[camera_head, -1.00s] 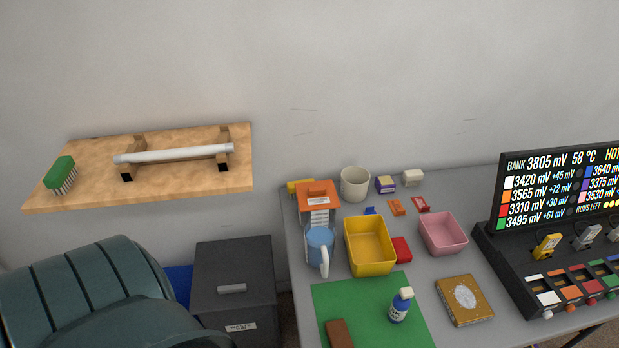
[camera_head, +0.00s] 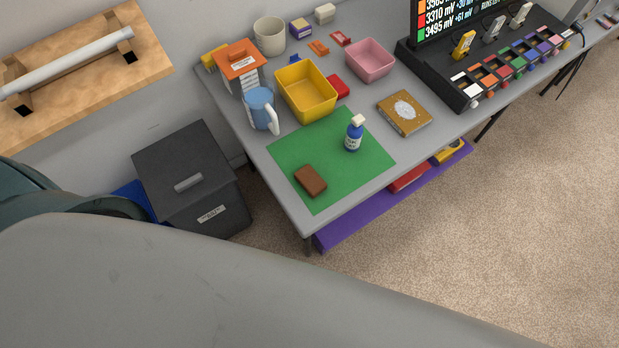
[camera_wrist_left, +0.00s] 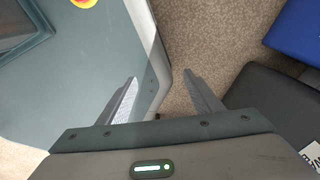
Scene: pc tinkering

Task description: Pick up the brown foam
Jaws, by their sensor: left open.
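The brown foam (camera_head: 310,180) is a small brown block lying flat on the green mat (camera_head: 285,158), near the mat's front left edge in the head view. The foam is not in the wrist view. My right gripper is in neither view.
A blue mug (camera_head: 260,108), a yellow bin (camera_head: 306,92) and a brown book-like item (camera_head: 404,112) stand around the mat. A dark cabinet (camera_head: 185,165) is left of the table (camera_head: 235,122). A purple shelf (camera_head: 350,228) sits below the table's front edge.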

